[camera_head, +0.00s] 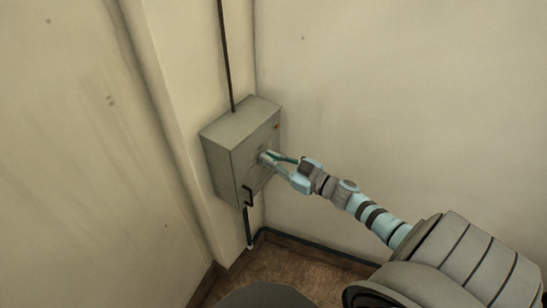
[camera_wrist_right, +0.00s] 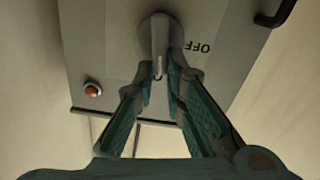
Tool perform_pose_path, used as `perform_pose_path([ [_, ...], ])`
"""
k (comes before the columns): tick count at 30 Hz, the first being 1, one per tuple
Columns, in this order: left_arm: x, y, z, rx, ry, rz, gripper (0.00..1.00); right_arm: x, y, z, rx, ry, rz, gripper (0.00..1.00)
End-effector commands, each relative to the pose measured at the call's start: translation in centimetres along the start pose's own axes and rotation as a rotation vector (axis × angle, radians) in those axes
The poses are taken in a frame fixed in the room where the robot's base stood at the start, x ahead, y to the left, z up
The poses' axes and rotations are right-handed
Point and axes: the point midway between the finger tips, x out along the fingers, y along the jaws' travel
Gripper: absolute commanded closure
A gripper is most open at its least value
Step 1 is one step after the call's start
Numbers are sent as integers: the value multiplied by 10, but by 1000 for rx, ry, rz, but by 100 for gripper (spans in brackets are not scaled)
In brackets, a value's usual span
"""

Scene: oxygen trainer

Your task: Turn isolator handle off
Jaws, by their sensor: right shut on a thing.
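A grey isolator box (camera_head: 217,165) is fixed to the wall in the head view. Its rotary isolator handle shows in the right wrist view (camera_wrist_right: 158,36) as a round grey knob with a narrow grip on the box front. An OFF label (camera_wrist_right: 200,47), upside down in this view, is beside the knob. My right gripper (camera_head: 268,158) is at the box front. In the right wrist view its teal fingers (camera_wrist_right: 160,72) are shut on the handle, one on each side of the grip. The fingertips hide part of the handle. My left gripper is not in view.
An orange lamp (camera_wrist_right: 93,90) and a black door handle (camera_wrist_right: 277,12) are on the box front, to either side of the knob. A dark conduit (camera_head: 225,50) runs up from the box. Walls stand close around it. Brown floor (camera_head: 285,268) shows below.

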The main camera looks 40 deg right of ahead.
Motion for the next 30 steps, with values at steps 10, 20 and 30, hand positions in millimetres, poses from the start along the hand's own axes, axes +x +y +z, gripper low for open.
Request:
perform_pose_path([
  [10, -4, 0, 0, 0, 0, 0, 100, 0, -8, 2, -311, -1, 0, 100],
  [20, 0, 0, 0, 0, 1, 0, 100, 0, -15, 6, -624, -1, 0, 100],
  [30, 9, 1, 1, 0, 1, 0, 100, 0, -21, 12, -947, 0, -1, 100],
])
